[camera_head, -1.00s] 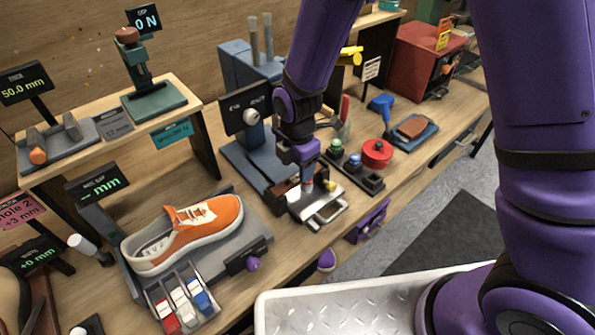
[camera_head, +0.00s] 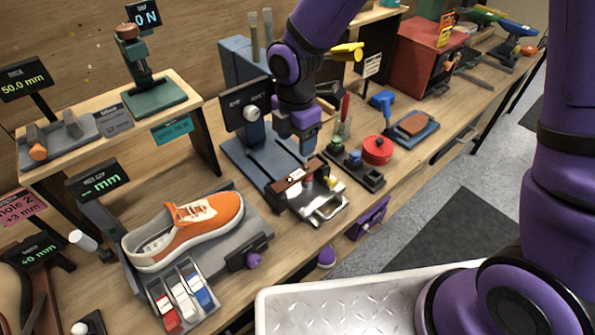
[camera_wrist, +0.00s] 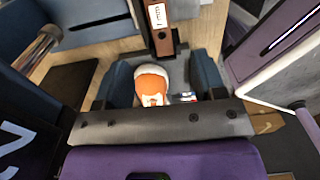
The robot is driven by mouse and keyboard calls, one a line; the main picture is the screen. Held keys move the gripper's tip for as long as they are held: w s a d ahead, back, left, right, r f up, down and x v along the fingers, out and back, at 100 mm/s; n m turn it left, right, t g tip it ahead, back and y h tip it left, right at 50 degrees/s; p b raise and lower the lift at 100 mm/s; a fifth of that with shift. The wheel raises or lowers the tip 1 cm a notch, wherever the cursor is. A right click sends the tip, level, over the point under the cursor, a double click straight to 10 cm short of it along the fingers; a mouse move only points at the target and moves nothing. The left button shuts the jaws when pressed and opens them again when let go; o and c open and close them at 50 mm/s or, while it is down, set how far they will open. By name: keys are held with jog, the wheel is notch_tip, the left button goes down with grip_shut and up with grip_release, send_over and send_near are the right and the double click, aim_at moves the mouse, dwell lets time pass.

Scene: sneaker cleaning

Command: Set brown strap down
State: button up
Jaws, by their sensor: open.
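The brown strap (camera_head: 297,174) lies across the dark block at the front of the blue-grey machine, beside a shiny metal plate (camera_head: 322,200). In the wrist view a brown strip with a white "1 mm" label (camera_wrist: 162,35) shows beyond the fingertips; it looks like this strap. My gripper (camera_head: 306,148) is just above the strap, apart from it. In the wrist view its two blue-grey fingers (camera_wrist: 163,72) are spread, with nothing held. An orange and white shape (camera_wrist: 152,82) shows between them, probably the sneaker in the background.
The orange sneaker (camera_head: 185,232) rests on a grey stand to the left. Beside the machine are a tray with coloured knobs (camera_head: 355,168), a red round container (camera_head: 377,150) and a blue brush (camera_head: 383,103). The red box (camera_head: 425,60) stands farther back.

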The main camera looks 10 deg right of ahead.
jog(key=shift+a+r, duration=0.1)
send_over(297, 174)
notch_tip(297, 174, down, 5)
jog(key=shift+a+r, duration=0.1)
jog(key=shift+a, duration=0.05)
jog(key=shift+d+f, duration=0.2)
jog(key=shift+f, duration=2.75)
jog(key=c, duration=1.1)
jog(key=shift+r, duration=0.15)
